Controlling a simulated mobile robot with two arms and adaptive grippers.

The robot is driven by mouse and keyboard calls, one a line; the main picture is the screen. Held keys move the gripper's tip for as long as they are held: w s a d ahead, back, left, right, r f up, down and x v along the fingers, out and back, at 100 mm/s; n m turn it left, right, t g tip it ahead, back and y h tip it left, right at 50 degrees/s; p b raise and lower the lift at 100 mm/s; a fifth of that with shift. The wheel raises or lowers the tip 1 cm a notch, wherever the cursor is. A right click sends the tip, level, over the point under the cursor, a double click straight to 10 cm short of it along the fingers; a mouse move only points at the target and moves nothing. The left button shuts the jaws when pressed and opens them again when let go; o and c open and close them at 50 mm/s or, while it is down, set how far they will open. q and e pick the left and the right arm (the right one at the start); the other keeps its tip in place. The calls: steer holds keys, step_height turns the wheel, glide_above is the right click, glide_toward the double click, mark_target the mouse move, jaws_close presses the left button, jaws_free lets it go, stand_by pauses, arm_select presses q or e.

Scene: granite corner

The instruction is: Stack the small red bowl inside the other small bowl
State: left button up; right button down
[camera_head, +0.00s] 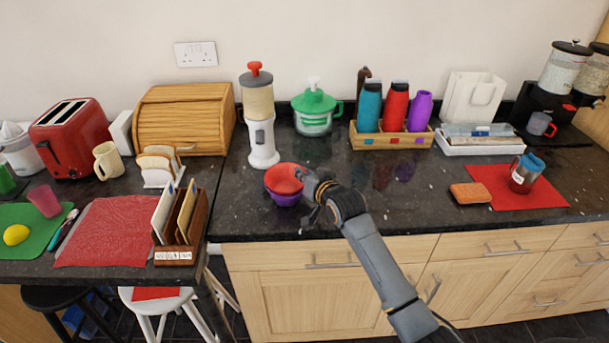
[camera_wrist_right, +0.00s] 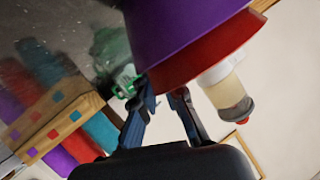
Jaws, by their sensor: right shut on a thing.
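The small red bowl (camera_head: 284,177) is upright at the front of the counter, left of centre. Its lower part sits within the rim of a small purple bowl (camera_head: 284,198), which stands on the dark counter. In the wrist view the red bowl (camera_wrist_right: 207,52) shows as a band beside the purple bowl (camera_wrist_right: 185,22). My right gripper (camera_head: 306,180) is at the red bowl's right side, shut on its rim; its fingers also show in the wrist view (camera_wrist_right: 166,98). I cannot tell whether the red bowl rests fully on the purple one. My left gripper is not in view.
A white blender (camera_head: 262,140) stands close behind the bowls. A green-lidded container (camera_head: 314,110) and a wooden box with bottles (camera_head: 392,138) stand farther back. A letter rack (camera_head: 192,232) is to the left. The counter right of the bowls is mostly clear.

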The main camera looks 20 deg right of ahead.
mark_target(302, 184)
steer(key=c, duration=1.4)
jaws_free()
steer(key=f, duration=0.3)
steer(key=shift+s+a+g, duration=0.35)
steer(key=shift+s+g, duration=0.05)
steer(key=shift+w+a, duration=0.1)
steer(key=shift+r, duration=0.25)
steer(key=r+v, duration=0.1)
steer(key=v, duration=1.1)
steer(key=shift+w+d, duration=0.2)
steer(key=shift+d, duration=0.1)
